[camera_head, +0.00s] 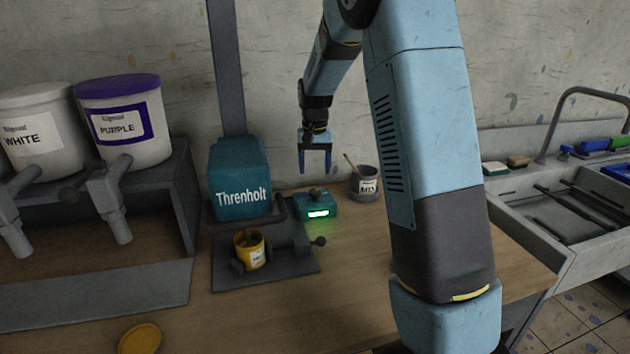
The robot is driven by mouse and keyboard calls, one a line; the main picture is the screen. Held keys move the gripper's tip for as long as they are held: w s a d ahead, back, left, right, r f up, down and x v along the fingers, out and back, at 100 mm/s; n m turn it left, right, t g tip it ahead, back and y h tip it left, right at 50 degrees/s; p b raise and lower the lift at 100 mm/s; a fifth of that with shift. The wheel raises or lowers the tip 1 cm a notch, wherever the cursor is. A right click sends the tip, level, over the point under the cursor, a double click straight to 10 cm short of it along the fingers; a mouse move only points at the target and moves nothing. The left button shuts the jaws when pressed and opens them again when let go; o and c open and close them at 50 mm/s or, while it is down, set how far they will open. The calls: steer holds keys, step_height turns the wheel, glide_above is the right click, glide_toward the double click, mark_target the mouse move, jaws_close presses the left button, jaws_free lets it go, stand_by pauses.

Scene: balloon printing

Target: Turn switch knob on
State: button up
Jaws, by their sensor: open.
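A teal switch box (325,211) with a lit green-white indicator sits on the wooden bench, right of the teal Threnholt machine (241,180). A dark knob (318,194) shows on top of the box. My gripper (315,174) points down above the knob, apart from it, with its blue fingers spread and nothing between them. The exact gap between fingertips and knob is hard to tell from this angle.
A yellow cup (250,248) sits in the machine's grey base (290,264). A grey MIX cup (364,185) with a stick stands right of the box. White (42,130) and purple (123,125) buckets with taps stand left; a sink (590,205) is right.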

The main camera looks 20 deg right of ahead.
step_height(320, 180, up, 6)
steer(key=shift+r, duration=0.15)
stand_by(0.4)
steer(key=s+d+r+n+t, duration=0.1)
steer(key=s+r, duration=0.4)
steer(key=s, duration=0.4)
steer(key=s+d+r+n+t, duration=0.1)
steer(key=s+r+t, duration=0.1)
steer(key=s+r, duration=0.5)
steer(key=s+f+n+t, duration=0.1)
steer(key=s+f+t, duration=0.1)
steer(key=s, duration=1.8)
steer(key=shift+s+a+f+t, duration=0.2)
steer(key=shift+s+f+t, duration=0.1)
steer(key=shift+f, duration=0.6)
